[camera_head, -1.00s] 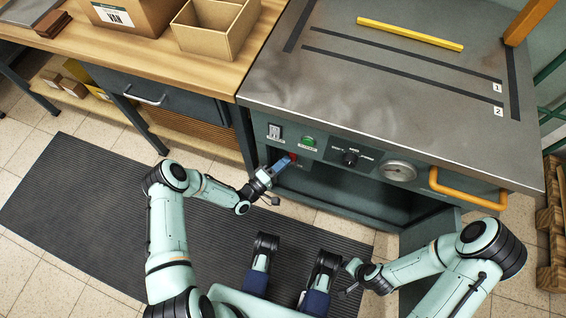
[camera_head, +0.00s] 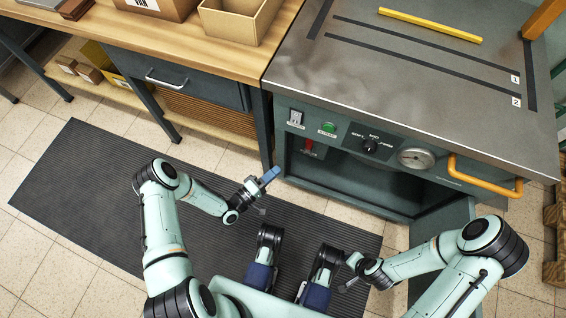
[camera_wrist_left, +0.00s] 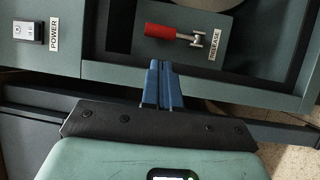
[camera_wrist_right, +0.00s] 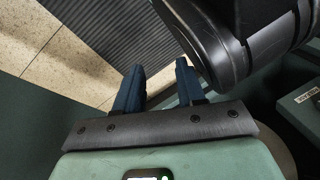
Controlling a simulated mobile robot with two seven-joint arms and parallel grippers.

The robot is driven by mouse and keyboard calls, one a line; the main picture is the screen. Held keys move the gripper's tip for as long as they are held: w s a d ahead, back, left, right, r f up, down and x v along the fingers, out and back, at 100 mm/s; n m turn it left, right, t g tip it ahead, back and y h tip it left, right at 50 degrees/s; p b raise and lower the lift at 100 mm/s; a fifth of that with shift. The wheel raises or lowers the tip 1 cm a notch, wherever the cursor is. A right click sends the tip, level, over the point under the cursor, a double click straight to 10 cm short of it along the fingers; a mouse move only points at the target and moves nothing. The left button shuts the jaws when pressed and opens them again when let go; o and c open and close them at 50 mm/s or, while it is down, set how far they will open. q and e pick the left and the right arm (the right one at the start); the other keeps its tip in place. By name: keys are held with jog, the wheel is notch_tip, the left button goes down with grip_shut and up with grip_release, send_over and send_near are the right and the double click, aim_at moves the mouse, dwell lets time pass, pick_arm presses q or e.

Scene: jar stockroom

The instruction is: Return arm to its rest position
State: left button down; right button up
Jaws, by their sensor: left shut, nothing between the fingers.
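My left gripper (camera_head: 274,172) is shut and empty, held above the dark mat in front of the machine. In the left wrist view its blue fingers (camera_wrist_left: 161,68) are pressed together, just below a red-handled lever (camera_wrist_left: 167,32) on the machine's front. The lever also shows in the head view (camera_head: 309,148), apart from the fingertips. My right gripper is low at the right in the head view, its fingers hard to make out there. In the right wrist view its two dark blue fingers (camera_wrist_right: 160,80) stand apart with nothing between them.
The machine (camera_head: 400,95) has a yellow bar (camera_head: 430,25) on top and an orange handle (camera_head: 485,176) in front. A wooden bench (camera_head: 180,48) with boxes stands left. A black column-like part (camera_wrist_right: 240,40) is close to my right fingers. The mat (camera_head: 100,190) is clear on the left.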

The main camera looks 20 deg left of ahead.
pick_arm(q)
jog(key=shift+v, duration=0.8)
pick_arm(e)
jog(key=shift+w+r, duration=0.15)
jog(key=shift+w, duration=0.15)
pick_arm(q)
jog(key=shift+d, duration=0.1)
